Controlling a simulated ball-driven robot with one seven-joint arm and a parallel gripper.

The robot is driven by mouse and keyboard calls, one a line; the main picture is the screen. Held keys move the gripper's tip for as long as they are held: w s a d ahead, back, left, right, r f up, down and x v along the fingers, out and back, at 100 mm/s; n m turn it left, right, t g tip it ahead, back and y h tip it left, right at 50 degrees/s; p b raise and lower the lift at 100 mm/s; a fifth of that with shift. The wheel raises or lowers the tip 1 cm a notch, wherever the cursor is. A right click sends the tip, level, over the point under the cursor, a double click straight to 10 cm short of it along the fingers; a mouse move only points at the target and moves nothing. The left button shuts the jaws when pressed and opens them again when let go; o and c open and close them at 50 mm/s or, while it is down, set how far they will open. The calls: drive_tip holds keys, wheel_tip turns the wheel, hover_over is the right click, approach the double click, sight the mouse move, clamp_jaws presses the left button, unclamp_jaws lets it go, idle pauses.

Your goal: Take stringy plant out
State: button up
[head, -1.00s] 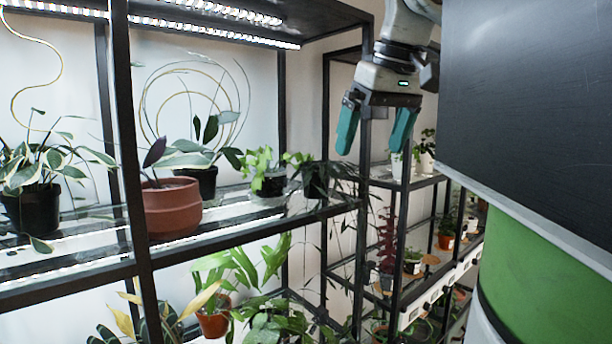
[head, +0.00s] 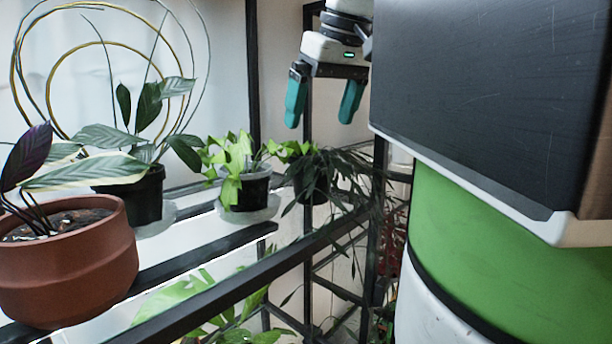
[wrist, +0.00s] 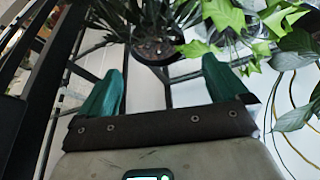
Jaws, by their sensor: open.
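The stringy plant (head: 345,172), with thin dark drooping leaves, stands in a small dark pot (head: 311,186) at the right end of the upper shelf. Its strands hang over the shelf's front edge. My gripper (head: 322,122) is open and empty, above this plant in the head view, its teal fingers pointing down. In the wrist view, the open fingers (wrist: 161,82) frame a gap. The stringy plant's round pot (wrist: 157,48) is just beyond them, near the top middle, apart from the fingers. Part of its foliage is cut off there.
A bright green leafy plant (head: 232,170) in a dark pot stands just left of the stringy plant, its leaves close by. A terracotta pot (head: 66,262) stands at the front left. Black shelf rails (head: 250,282) and a post (head: 253,75) surround the spot.

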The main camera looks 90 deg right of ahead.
sight(310, 162)
drive_tip(key=p+x, duration=0.1)
drive_tip(key=x, duration=0.9)
drive_tip(key=shift+s+d+f, duration=0.1)
drive_tip(key=shift+s+f, duration=0.05)
drive_tip(key=shift+f, duration=0.05)
drive_tip(key=shift+c, duration=0.2)
drive_tip(key=c, duration=0.8)
drive_tip(key=shift+r, duration=0.15)
